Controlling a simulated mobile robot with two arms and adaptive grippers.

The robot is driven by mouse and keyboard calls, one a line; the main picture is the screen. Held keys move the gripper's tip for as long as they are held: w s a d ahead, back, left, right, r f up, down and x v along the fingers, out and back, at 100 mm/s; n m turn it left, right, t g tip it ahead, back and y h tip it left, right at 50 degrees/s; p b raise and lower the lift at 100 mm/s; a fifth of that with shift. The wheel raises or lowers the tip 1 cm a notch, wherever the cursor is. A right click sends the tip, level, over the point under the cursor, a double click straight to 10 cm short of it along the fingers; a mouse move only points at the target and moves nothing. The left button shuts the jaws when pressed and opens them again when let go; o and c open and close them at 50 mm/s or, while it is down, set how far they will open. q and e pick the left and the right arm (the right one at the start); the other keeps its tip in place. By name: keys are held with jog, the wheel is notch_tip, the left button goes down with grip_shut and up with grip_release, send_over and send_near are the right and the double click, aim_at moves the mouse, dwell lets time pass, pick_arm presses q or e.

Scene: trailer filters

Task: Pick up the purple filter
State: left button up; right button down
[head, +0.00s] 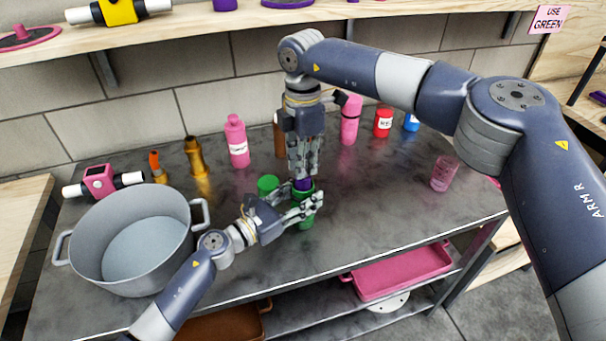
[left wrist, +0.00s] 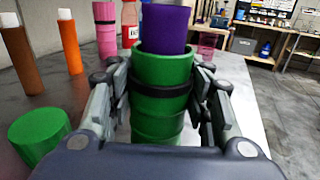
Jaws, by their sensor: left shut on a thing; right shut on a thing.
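The purple filter (head: 303,184) stands upright, its lower part inside the open green canister (head: 306,221). In the left wrist view the purple filter (left wrist: 166,28) rises above the rim of the green canister (left wrist: 160,118), and its top is cut off by the frame. My right gripper (head: 303,172) points straight down from above and is shut on the purple filter. My left gripper (head: 308,204) comes in from the left and is shut around the green canister, with fingers on both sides in the left wrist view (left wrist: 160,108).
A green lid (head: 267,184) lies left of the canister. A grey pot (head: 132,240) stands at the left. Bottles (head: 237,142) and a red jar (head: 383,123) line the back wall. A pink cup (head: 444,174) stands right. The counter's front right is clear.

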pick_arm(q)
jog(key=o, duration=1.2)
pick_arm(e)
notch_tip(320, 180, up, 14)
jog(key=shift+r, duration=0.25)
